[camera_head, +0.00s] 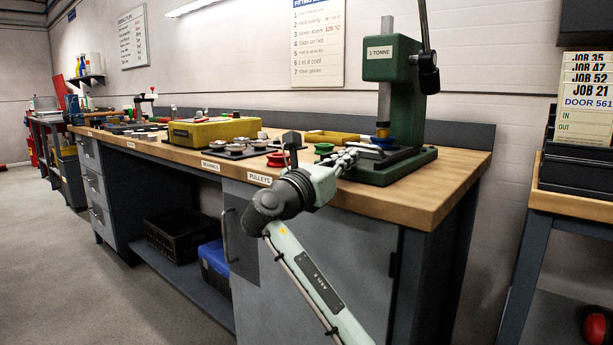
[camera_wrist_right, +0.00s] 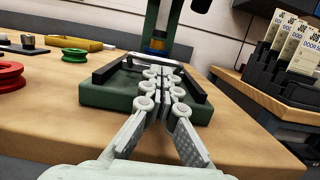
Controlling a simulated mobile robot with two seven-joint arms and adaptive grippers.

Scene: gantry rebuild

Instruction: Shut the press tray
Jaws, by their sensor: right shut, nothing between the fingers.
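The green press (camera_head: 395,95), labelled 1 TONNE, stands at the bench's right end. Dark rails (camera_wrist_right: 110,70) lie on its green base (camera_wrist_right: 100,97), also in the right wrist view. Between the rails is a pale grey piece (camera_wrist_right: 140,57), which seems to be the press tray; it also shows in the head view (camera_head: 369,152). My right gripper (camera_head: 350,153) is shut and empty. In the right wrist view its fingertips (camera_wrist_right: 170,69) reach over the base's near part, towards the tray. The fingers hide part of it, so I cannot tell contact. My left gripper is out of view.
Red (camera_head: 277,159) and green (camera_head: 324,149) pulleys lie left of the press. A yellow case (camera_head: 203,132) and a shallow yellow tray (camera_head: 333,137) are further along the bench. The wooden top (camera_head: 430,195) is clear at its front right corner. A job-card rack (camera_head: 575,165) stands at the right.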

